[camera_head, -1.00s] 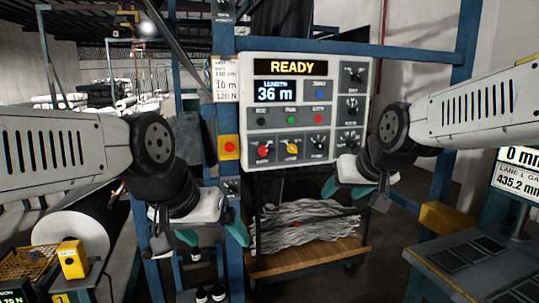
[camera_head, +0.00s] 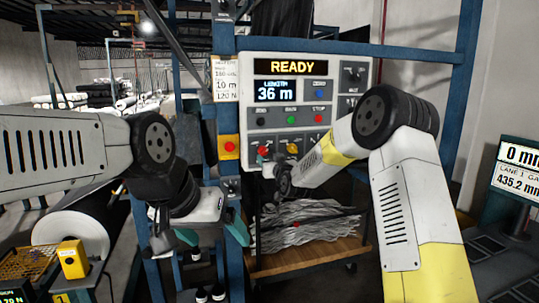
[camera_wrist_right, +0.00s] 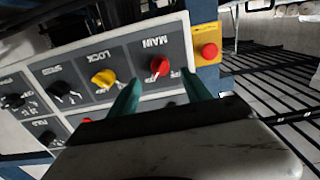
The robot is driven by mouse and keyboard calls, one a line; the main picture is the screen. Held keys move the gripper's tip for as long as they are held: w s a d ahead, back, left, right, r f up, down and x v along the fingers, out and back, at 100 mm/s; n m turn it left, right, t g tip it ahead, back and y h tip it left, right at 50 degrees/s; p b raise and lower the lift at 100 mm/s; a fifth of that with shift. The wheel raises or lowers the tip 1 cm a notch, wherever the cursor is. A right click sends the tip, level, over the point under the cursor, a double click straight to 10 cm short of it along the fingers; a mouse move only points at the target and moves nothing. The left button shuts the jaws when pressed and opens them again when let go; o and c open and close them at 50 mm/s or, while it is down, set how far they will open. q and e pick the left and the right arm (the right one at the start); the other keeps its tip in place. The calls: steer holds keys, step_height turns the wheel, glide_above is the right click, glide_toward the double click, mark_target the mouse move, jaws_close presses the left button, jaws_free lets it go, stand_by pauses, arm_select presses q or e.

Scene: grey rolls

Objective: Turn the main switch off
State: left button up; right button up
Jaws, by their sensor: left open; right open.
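The main switch is a red rotary knob (camera_wrist_right: 159,66) under the label MAIN, which reads upside down in the right wrist view. In the head view the red knob (camera_head: 264,152) shows at the lower left of the control panel (camera_head: 249,127). My right gripper (camera_wrist_right: 158,88) is open, its two teal fingers pointing at the panel on either side of the main knob, with no clear contact. In the head view my right gripper (camera_head: 268,168) is partly hidden by its own wrist. My left gripper (camera_head: 212,238) is open and empty, low on the left, away from the panel.
A yellow LOCK knob (camera_wrist_right: 104,78) sits beside the main knob. A red button on a yellow box (camera_head: 229,147) is on the blue post just left of the panel. A cart (camera_head: 310,258) with grey strands stands below. The panel display reads READY and 36 m.

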mark_target(265, 153)
steer(key=x, duration=0.7)
steer(key=shift+w, duration=0.2)
steer(key=shift+c, duration=0.5)
jaws_close()
